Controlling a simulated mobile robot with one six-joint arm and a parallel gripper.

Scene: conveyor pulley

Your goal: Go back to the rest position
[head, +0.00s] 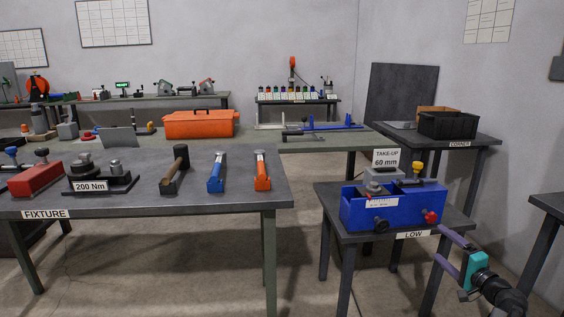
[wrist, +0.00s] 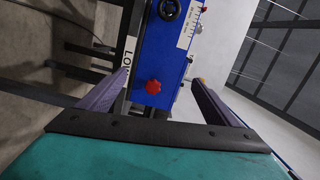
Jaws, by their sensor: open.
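My gripper (head: 447,250) is at the lower right of the head view, with a teal body and two purple fingers. The fingers are apart with nothing between them. They point at the right end of the blue take-up unit (head: 352,211), which stands on the small LOW table (head: 452,222). The red knob (head: 431,217) on that unit is just beyond the fingertips. In the wrist view the red knob (wrist: 153,87) shows in front of the gap between the fingers (wrist: 160,80), apart from them.
The FIXTURE table (head: 140,204) at left holds a hammer (head: 175,168), a blue-handled tool (head: 217,172) and an orange-handled tool (head: 262,170). The CORNER table (head: 480,141) with a black bin (head: 447,125) stands behind the LOW table. Another table edge (head: 548,203) is at far right.

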